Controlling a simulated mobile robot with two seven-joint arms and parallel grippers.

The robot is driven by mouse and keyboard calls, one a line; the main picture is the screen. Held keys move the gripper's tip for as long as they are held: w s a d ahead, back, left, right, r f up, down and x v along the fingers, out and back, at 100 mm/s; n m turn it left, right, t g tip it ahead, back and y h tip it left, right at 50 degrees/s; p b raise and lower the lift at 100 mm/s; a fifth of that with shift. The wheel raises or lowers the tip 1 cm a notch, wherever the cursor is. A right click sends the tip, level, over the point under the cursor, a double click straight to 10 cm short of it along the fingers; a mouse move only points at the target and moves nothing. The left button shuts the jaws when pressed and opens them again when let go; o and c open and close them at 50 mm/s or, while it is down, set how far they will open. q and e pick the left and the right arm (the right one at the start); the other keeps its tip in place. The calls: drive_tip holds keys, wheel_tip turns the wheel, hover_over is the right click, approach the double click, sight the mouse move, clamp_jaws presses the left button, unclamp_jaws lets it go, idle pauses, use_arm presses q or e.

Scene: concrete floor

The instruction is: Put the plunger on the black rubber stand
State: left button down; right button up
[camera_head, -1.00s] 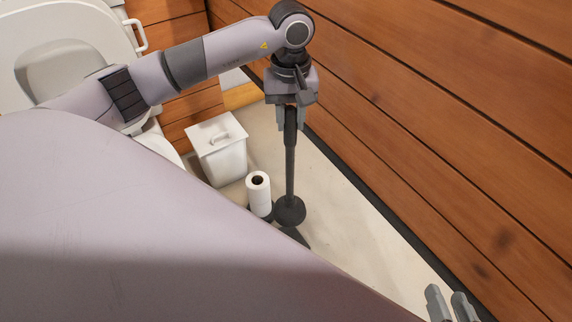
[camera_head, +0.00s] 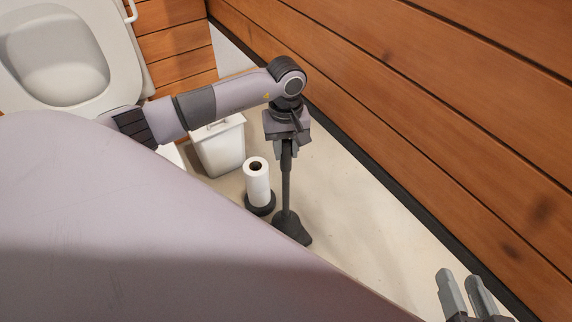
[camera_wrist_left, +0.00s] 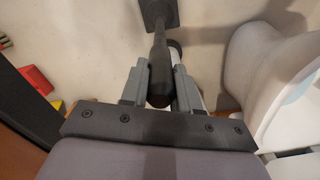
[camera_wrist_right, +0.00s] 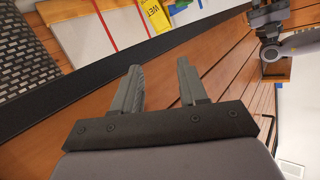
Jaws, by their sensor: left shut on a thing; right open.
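The dark plunger (camera_head: 287,185) hangs nearly upright, cup down, from my left gripper (camera_head: 287,150). The left gripper is shut on the top of its handle, which also shows between the fingers in the left wrist view (camera_wrist_left: 160,75). A flat dark patch (camera_head: 301,238), apparently the black rubber stand, lies at the plunger's cup on the floor. The cup overlaps it in the head view; whether they touch, I cannot tell. In the left wrist view a dark square shape (camera_wrist_left: 159,12) shows at the handle's far end. My right gripper (camera_head: 467,289) is open and empty.
A white paper roll (camera_head: 257,182) on a dark round base stands close left of the plunger. A white bin (camera_head: 219,150) and a toilet (camera_head: 60,65) are farther left. A wooden wall (camera_head: 440,110) bounds the right. Pale floor (camera_head: 365,225) is free between plunger and wall.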

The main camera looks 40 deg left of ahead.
sight(286, 164)
use_arm(q)
drive_tip(key=shift+f, duration=0.7)
wheel_tip(286, 164, down, 4)
drive_tip(key=shift+f+b, duration=0.1)
drive_tip(key=shift+b, duration=0.85)
use_arm(e)
drive_tip(key=shift+s+d+r+n+t, duration=0.1)
drive_tip(key=shift+s+d+n+t, duration=0.15)
drive_tip(key=shift+d+t, duration=0.3)
use_arm(q)
drive_tip(key=shift+f, duration=0.1)
drive_tip(key=c, duration=0.8)
unclamp_jaws()
use_arm(e)
drive_tip(key=shift+d, duration=0.15)
